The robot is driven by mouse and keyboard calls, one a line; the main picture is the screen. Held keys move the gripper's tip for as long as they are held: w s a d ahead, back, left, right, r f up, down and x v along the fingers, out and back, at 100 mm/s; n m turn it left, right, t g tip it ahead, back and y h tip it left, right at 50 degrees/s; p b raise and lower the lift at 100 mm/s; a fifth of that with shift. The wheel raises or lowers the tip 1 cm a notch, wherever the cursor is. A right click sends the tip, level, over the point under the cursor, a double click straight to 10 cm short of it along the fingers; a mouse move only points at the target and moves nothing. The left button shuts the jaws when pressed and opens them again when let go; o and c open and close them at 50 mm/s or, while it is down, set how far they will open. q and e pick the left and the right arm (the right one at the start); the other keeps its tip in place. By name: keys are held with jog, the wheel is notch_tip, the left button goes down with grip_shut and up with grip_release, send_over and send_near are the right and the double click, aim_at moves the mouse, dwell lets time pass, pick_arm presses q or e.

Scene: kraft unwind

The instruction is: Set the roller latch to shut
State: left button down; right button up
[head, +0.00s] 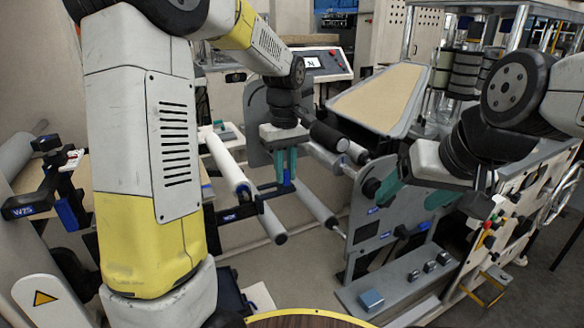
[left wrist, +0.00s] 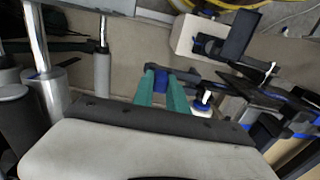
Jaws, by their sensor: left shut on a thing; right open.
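My left gripper (head: 287,180) points down in the middle of the head view, beside the rollers. In the left wrist view its green fingers (left wrist: 164,90) are shut on a small blue grip (left wrist: 162,75). The grip appears to belong to the black latch arm (head: 262,200), which carries a blue W26 label. A white roller (head: 228,160) runs just left of the gripper. Whether the latch is seated is not clear. My right gripper (head: 415,195) is open and empty, in front of the grey side plate of the machine.
Another black bracket with a blue W25 label (head: 28,208) stands at the far left. A grey side plate (head: 400,230) with a blue-black handle is at right. A slanted tan panel (head: 380,100) lies behind. The floor between the rollers is open.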

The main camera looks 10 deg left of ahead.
dwell(0.8)
pick_arm(q)
jog(key=shift+s+a, duration=0.5)
jog(key=shift+a, duration=0.25)
jog(key=shift+s+a, duration=0.45)
jog(key=shift+a, duration=0.3)
jog(key=shift+s+a, duration=0.5)
jog(key=shift+a, duration=0.25)
jog(key=c, duration=1.3)
grip_release()
jog(key=shift+s+a, duration=0.1)
jog(key=shift+a, duration=0.05)
jog(key=shift+r, duration=0.15)
notch_tip(320, 180, up, 8)
jog(key=shift+f, duration=0.2)
